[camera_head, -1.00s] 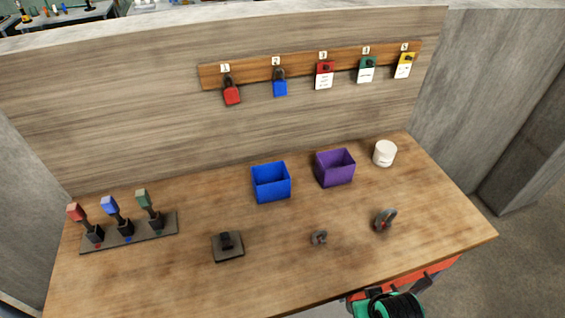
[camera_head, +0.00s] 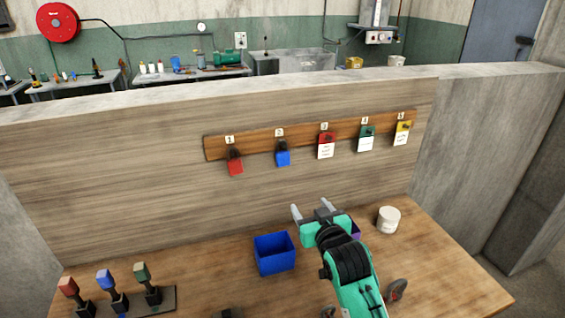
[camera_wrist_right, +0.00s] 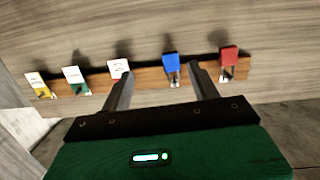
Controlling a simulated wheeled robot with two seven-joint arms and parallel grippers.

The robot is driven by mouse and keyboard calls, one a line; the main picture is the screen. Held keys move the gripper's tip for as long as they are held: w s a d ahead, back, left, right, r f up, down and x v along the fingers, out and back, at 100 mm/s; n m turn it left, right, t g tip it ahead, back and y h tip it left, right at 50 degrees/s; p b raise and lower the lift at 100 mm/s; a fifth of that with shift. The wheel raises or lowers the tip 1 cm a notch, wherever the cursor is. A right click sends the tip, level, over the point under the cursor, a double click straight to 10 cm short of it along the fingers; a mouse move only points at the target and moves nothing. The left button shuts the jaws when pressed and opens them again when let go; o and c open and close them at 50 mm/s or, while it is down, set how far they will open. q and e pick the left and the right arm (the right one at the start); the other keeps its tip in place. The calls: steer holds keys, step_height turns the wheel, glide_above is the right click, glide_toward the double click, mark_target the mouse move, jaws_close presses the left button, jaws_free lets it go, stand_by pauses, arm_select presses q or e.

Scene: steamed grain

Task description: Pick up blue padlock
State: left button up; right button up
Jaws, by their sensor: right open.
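The blue padlock (camera_head: 283,158) hangs under label 2 on a wooden strip (camera_head: 308,136) on the back panel. In the right wrist view the blue padlock (camera_wrist_right: 171,64) shows beyond the fingers, between their tips, with a gap of free space before it. My right gripper (camera_head: 311,208) is open and empty, in front of the panel, below and to the right of the padlock. Its fingers also show in the right wrist view (camera_wrist_right: 160,80). My left gripper is not in view.
A red padlock (camera_head: 235,166) hangs to the left of the blue one. Red, green and yellow tagged items hang to its right. A blue bin (camera_head: 274,253), a white cup (camera_head: 388,219) and a lever stand (camera_head: 118,300) are on the table. My right arm partly hides a purple bin (camera_head: 355,231).

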steer(key=t+y, duration=0.1)
glide_toward(284, 154)
steer(key=shift+n, duration=0.4)
steer(key=p+x, duration=0.5)
steer(key=x, duration=0.3)
steer(key=shift+r+p, duration=0.1)
steer(key=shift+p, duration=0.2)
steer(key=shift+w+a, duration=0.25)
steer(key=shift+w, duration=0.25)
steer(key=c, duration=1.1)
